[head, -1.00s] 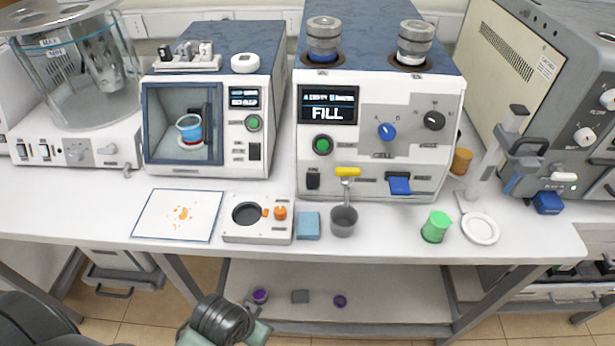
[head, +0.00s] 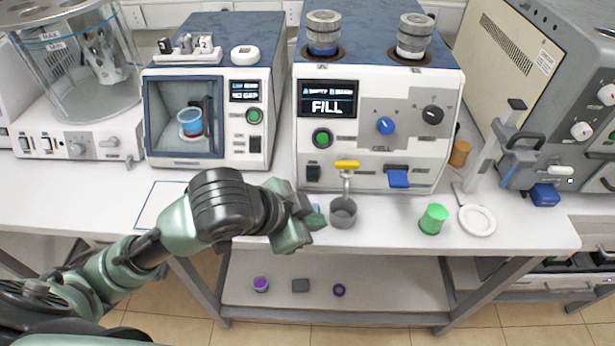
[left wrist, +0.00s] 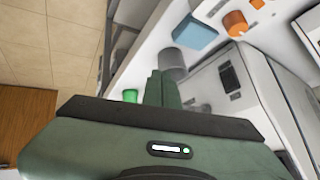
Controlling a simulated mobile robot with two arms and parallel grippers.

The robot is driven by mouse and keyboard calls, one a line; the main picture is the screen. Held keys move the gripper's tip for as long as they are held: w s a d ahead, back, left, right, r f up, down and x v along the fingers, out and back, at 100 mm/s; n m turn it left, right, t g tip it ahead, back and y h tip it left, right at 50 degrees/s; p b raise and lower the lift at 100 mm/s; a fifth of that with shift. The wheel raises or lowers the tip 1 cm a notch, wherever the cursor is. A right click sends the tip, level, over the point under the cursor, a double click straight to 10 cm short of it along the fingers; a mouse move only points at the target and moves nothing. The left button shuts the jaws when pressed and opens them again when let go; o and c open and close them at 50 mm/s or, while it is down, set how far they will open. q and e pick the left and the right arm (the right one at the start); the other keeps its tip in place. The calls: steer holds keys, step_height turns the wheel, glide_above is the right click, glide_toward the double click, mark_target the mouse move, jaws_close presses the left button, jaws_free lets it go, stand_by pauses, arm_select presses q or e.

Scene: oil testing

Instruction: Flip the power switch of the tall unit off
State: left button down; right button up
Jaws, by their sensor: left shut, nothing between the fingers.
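The tall unit (head: 380,105) stands at the centre back of the table, with a lit "FILL" screen. Its black power switch (head: 313,172) is low on the left of its front, below a green button (head: 322,138). A dark switch (left wrist: 229,78) on a white front also shows in the left wrist view. My left gripper (head: 312,216) is shut and empty, in front of the unit and below the switch, apart from it. Its closed fingers (left wrist: 161,88) show in the left wrist view. Whether the switch is up or down is too small to tell. My right gripper is out of view.
A grey cup (head: 343,213) stands under the yellow-handled tap (head: 347,165), right beside my left gripper. A green cup (head: 433,219) and white dish (head: 477,220) stand further right. My arm hides much of the table's front left.

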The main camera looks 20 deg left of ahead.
mark_target(313, 174)
arm_select(q)
steer(key=w+a+r+m+y, duration=0.1)
steer(key=a+r+m, duration=0.1)
steer(key=a+r, duration=0.4)
steer(key=shift+r+m+y, duration=0.3)
steer(key=shift+r+m, duration=0.1)
steer(key=shift+r, duration=0.3)
steer(key=shift+w+f, duration=0.1)
steer(key=b+x, duration=0.1)
steer(key=x, duration=0.9)
steer(key=shift+w+a+p, duration=0.15)
steer(key=shift+w+p, duration=0.05)
steer(key=shift+w, duration=0.4)
steer(key=shift+w+a+p, duration=0.15)
steer(key=shift+w+a, duration=0.05)
steer(key=shift+w, duration=0.4)
steer(key=shift+w+a+f, duration=0.2)
steer(key=shift+w, duration=0.45)
